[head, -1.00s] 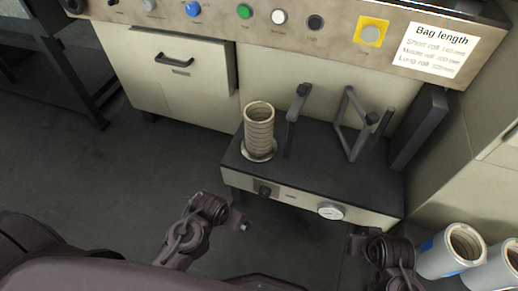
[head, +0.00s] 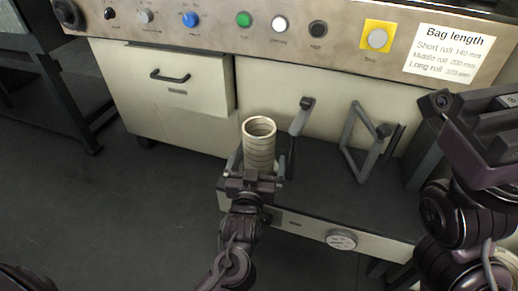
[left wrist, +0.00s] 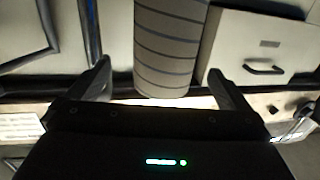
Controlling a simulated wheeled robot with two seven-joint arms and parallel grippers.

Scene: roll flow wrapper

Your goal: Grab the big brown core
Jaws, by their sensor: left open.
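The big brown core (head: 259,146), a pale tan ringed tube with a hollow top, stands upright on the grey machine shelf. My left gripper (head: 258,168) is at the near side of the core, open, with one finger on each side of it. In the left wrist view the core (left wrist: 167,45) lies between the two spread fingers (left wrist: 160,82), with gaps showing on both sides. The core's lower part is hidden behind the gripper in the head view. My right arm and gripper (head: 490,130) are at the right edge; its fingers cannot be made out.
A grey upright lever (head: 301,117) stands just right of the core. A grey angled frame (head: 352,140) is further right on the shelf (head: 325,185). A button panel (head: 215,25) runs along the back. A drawer (head: 180,78) is at left, with open floor in front.

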